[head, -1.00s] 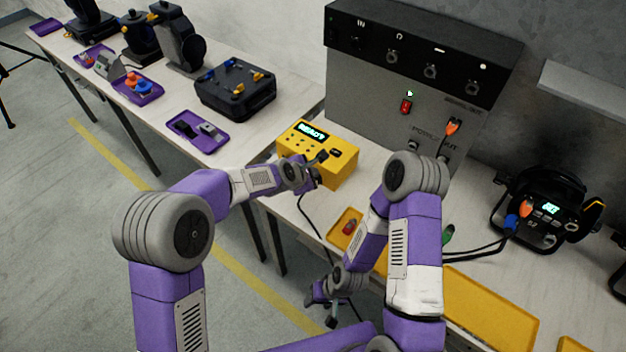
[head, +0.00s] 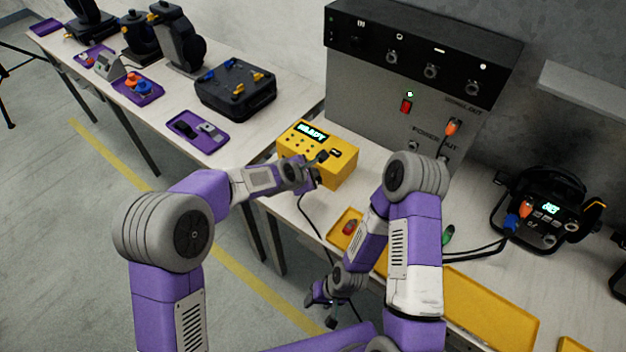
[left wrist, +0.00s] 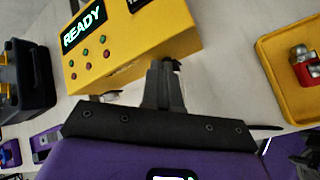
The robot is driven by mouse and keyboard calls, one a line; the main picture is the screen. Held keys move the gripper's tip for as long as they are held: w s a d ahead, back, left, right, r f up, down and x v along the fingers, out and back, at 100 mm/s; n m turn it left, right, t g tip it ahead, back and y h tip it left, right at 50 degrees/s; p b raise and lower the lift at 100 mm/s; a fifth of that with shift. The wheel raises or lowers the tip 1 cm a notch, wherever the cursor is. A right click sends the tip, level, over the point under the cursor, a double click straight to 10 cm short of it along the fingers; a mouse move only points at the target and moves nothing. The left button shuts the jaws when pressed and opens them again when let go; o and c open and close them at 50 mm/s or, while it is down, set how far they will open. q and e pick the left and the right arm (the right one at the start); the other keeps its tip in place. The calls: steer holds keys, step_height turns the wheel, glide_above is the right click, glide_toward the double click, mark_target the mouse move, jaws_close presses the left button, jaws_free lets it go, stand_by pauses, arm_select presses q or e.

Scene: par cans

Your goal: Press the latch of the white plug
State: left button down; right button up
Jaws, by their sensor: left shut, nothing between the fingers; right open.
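The yellow tester box (head: 330,178) stands on the bench with its screen reading READY; it also fills the top of the left wrist view (left wrist: 135,45). My left gripper (head: 320,158) is shut and empty, with its fingertips (left wrist: 165,68) close to the box's front edge; I cannot tell if they touch it. I cannot make out the white plug for certain. A small pale piece (left wrist: 110,96) at the foot of the box is mostly hidden behind my gripper. A dark cable (head: 312,225) hangs below the left gripper. My right gripper (head: 330,308) is open, low before the bench.
A yellow tray (head: 341,234) with a red and silver connector lies right of the box. A grey power panel (head: 365,105) stands behind. Purple trays (head: 212,143) and a black case (head: 232,98) lie on the left table.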

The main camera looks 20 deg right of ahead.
arm_select(q)
steer(key=shift+f, duration=0.15)
stand_by(0.3)
steer(key=shift+f, duration=0.25)
steer(key=shift+f+b, duration=0.4)
steer(key=shift+b, duration=0.1)
stand_by(0.4)
steer(key=shift+r, duration=0.15)
steer(key=shift+r+p, duration=0.65)
steer(key=shift+p, duration=0.15)
step_height(320, 180, up, 5)
steer(key=p, duration=0.5)
steer(key=shift+r, duration=0.1)
